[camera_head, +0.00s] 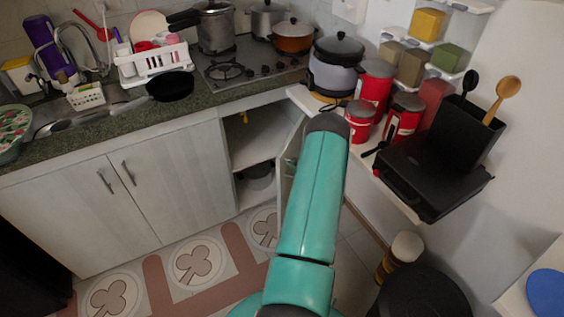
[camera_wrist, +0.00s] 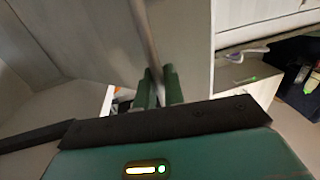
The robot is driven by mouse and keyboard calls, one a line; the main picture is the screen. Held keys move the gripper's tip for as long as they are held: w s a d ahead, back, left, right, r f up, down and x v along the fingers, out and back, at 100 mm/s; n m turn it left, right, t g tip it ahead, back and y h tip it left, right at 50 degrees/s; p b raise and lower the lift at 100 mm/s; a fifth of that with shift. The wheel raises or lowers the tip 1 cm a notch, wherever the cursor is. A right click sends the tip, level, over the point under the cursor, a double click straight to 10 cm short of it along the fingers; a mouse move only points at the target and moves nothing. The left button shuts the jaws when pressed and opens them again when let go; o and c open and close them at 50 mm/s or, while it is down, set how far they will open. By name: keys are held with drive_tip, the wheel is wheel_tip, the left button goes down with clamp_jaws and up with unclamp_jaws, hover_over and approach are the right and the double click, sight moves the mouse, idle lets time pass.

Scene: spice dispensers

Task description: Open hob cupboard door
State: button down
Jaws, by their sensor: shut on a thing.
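The hob cupboard stands open below the hob (camera_head: 255,72) in the head view, and its inside shelf (camera_head: 258,140) shows. Its pale door (camera_head: 285,182) stands swung out, seen as a narrow strip beside my teal arm, which hides most of it. In the wrist view the grey door panel (camera_wrist: 190,40) fills the upper middle. A thin metal handle (camera_wrist: 146,38) runs down in front of it. My gripper (camera_wrist: 159,88) has its green fingers shut on the lower part of this handle.
A dark pot (camera_head: 258,176) sits low inside the cupboard. The closed double-door cupboard (camera_head: 75,215) is to the left. Red canisters (camera_head: 372,88) and a black rack (camera_head: 435,165) stand on the right shelf. A dark bin (camera_head: 425,295) is on the floor at right. Patterned floor at lower left is clear.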

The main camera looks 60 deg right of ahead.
drive_tip(key=s+d, duration=0.3)
drive_tip(key=s, duration=0.5)
drive_tip(key=shift+s, duration=0.2)
drive_tip(key=c, duration=1.6)
unclamp_jaws()
